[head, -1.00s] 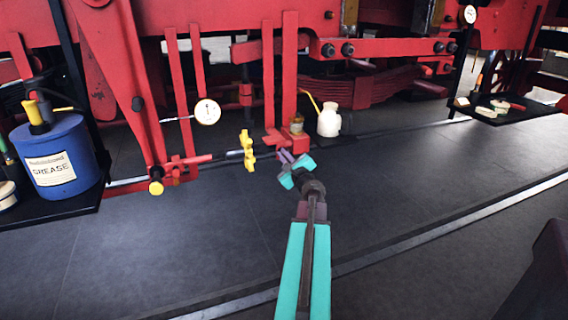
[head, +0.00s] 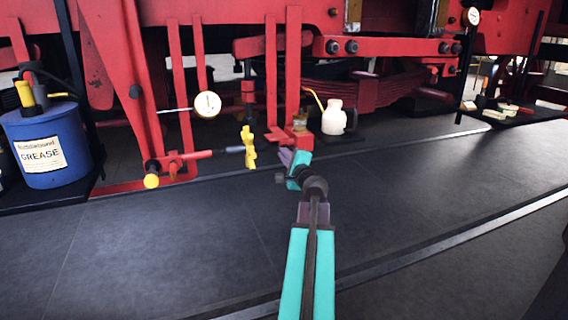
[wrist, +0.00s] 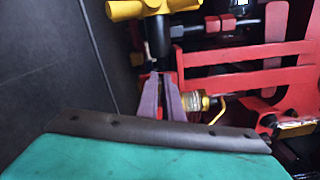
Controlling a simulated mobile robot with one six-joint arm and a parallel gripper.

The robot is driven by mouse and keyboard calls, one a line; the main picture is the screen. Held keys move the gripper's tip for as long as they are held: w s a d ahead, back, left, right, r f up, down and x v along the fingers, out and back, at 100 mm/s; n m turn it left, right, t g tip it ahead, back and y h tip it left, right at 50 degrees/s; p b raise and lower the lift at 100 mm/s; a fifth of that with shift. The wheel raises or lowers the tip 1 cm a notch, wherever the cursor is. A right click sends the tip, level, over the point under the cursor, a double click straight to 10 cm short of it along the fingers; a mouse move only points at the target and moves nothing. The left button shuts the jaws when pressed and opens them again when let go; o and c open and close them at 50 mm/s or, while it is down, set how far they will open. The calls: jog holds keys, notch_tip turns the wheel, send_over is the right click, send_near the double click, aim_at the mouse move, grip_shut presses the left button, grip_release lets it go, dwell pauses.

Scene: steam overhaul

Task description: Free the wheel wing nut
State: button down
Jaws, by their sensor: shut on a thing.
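The yellow winged part (head: 248,148), which looks like the wheel wing nut, sits near a dark rod beside the red frame. It also shows at the top edge of the wrist view (wrist: 150,8), with a dark shaft running from it towards my fingertips. My gripper (head: 287,157) is to the right of the yellow part and apart from it, close to a red bracket (head: 276,136). In the wrist view the purple fingers (wrist: 162,85) are close together, shut on a small part at their tips. That part is mostly hidden and I cannot tell exactly what it is.
A blue grease tin (head: 48,145) stands far left. A white oil can (head: 334,118) is close behind my gripper. The dark floor in front is clear.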

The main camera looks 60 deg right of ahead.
jog(key=n+b, duration=0.2)
jog(key=b, duration=0.1)
jog(key=n+b, duration=0.2)
jog(key=b, duration=0.1)
jog(key=f+n+b, duration=0.1)
jog(key=n+b, duration=0.2)
jog(key=shift+d, duration=0.25)
jog(key=shift+r, duration=0.1)
jog(key=c, duration=1.9)
grip_release()
jog(key=shift+s+a+f, duration=0.1)
jog(key=shift+a+f, duration=0.05)
jog(key=shift+f, duration=0.05)
